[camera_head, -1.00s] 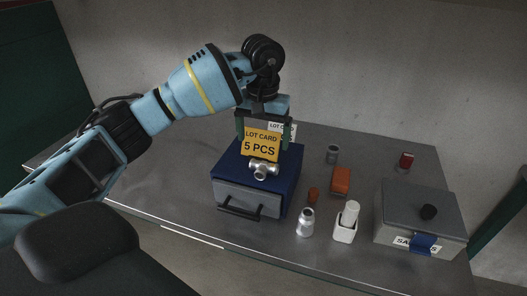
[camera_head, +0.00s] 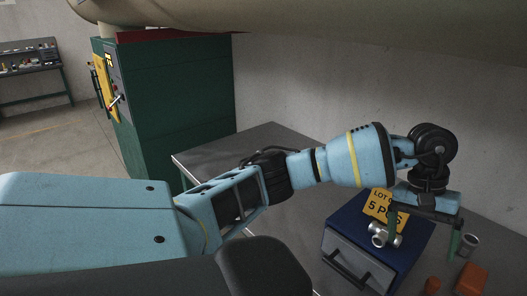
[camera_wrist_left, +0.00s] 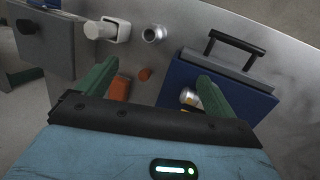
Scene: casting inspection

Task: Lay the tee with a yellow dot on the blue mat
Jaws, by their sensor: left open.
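A silver tee (camera_head: 385,236) lies on top of the blue box with a drawer (camera_head: 346,215). A yellow lot card (camera_head: 380,207) stands behind it. No yellow dot can be made out on the tee. My left gripper (camera_head: 423,236) is open and empty above the box's right side, with one finger beside the tee in the picture. In the left wrist view, the tee (camera_wrist_left: 188,96) is partly hidden by the right-hand finger of the gripper (camera_wrist_left: 155,82). Contact cannot be told. No separate blue mat shows. My right gripper is out of view.
A grey cup (camera_head: 468,244), an orange block (camera_head: 472,279) and a brown-orange piece (camera_head: 432,286) stand right of the box. The left wrist view also shows a silver canister (camera_wrist_left: 153,34), a white holder (camera_wrist_left: 118,30) and a grey case (camera_wrist_left: 45,42). A green cabinet (camera_head: 180,90) stands at left.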

